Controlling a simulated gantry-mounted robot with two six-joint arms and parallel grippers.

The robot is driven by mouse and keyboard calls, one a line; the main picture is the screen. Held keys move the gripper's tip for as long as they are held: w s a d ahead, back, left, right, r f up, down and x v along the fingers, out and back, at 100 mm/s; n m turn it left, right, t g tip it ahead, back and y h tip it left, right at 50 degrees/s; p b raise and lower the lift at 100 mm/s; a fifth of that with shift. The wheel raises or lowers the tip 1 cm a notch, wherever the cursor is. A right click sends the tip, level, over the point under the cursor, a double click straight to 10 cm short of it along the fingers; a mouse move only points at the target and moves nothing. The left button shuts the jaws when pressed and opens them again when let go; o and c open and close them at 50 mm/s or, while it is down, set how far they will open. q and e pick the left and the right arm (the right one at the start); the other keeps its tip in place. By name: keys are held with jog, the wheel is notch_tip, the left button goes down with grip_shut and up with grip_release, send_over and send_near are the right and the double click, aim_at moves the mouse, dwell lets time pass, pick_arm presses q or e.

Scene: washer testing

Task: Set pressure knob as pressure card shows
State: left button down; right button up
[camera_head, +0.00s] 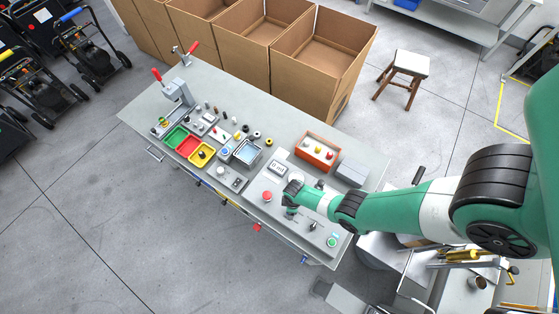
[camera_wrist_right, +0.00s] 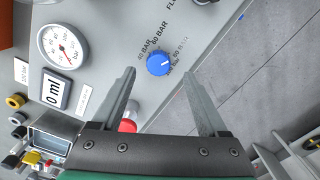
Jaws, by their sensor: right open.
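The blue pressure knob (camera_wrist_right: 158,63) sits on the grey panel in the right wrist view, with several bar labels around it. A short white mark on it points roughly to the right of that view. My right gripper (camera_wrist_right: 159,76) is open, with its fingertips apart on either side of the knob; I cannot tell how high they are above it. In the head view my right gripper (camera_head: 290,203) is over the panel and hides the knob. A small white card (camera_wrist_right: 22,72) with tiny bar text lies left of the gauge; I cannot read its number surely. My left gripper is not in view.
A round gauge (camera_wrist_right: 63,48) and a "0 ml" display (camera_wrist_right: 55,90) are on the panel. A red button (camera_head: 267,196) is left of my gripper, a green button (camera_head: 332,242) to its right. An orange box (camera_head: 317,152) stands behind. Colored trays (camera_head: 176,138) fill the bench's left.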

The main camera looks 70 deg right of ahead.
notch_tip(320, 180, down, 5)
jog(key=b, duration=0.3)
jog(key=shift+d, duration=0.15)
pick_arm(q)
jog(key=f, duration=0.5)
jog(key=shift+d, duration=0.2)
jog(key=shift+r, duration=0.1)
pick_arm(e)
jog(key=shift+r, duration=0.1)
grip_shut()
